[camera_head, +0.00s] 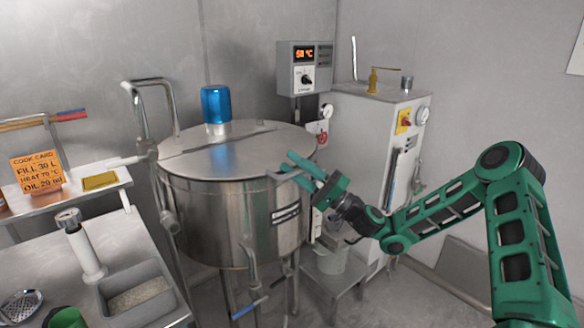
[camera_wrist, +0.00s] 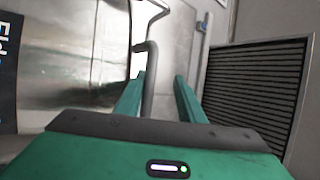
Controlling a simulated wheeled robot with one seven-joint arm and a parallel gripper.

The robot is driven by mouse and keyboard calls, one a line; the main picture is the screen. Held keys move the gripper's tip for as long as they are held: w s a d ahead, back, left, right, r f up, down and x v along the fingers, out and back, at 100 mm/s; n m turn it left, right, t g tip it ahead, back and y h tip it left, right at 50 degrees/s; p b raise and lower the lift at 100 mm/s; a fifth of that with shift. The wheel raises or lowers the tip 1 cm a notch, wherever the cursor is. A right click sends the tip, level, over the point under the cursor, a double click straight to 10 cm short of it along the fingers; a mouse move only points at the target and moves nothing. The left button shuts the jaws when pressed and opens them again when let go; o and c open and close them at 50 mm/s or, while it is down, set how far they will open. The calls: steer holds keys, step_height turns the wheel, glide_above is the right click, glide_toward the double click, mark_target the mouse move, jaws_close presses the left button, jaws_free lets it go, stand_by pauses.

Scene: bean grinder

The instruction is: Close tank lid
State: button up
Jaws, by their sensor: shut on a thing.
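The steel tank (camera_head: 232,222) is a large cylinder left of centre in the head view. Its lid (camera_head: 235,158) lies flat, or very nearly flat, across the top; I cannot tell whether a small gap is left at the rim. A bent bar handle (camera_head: 279,177) sticks out at the lid's right front edge. My gripper (camera_head: 300,170) is shut on this handle. In the wrist view the grey handle (camera_wrist: 148,80) stands between the two green fingers of my gripper (camera_wrist: 158,88). The fingers partly hide the rim behind them in the head view.
A blue motor (camera_head: 216,104) stands on the tank top. A control box (camera_head: 304,66) reads 50 °C on the wall behind. A grey cabinet (camera_head: 362,130) stands close to the right. A counter with a tray (camera_head: 140,292) is at the lower left. A vented panel shows in the wrist view (camera_wrist: 258,85).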

steer(key=v, duration=1)
steer(key=shift+s+f, duration=0.1)
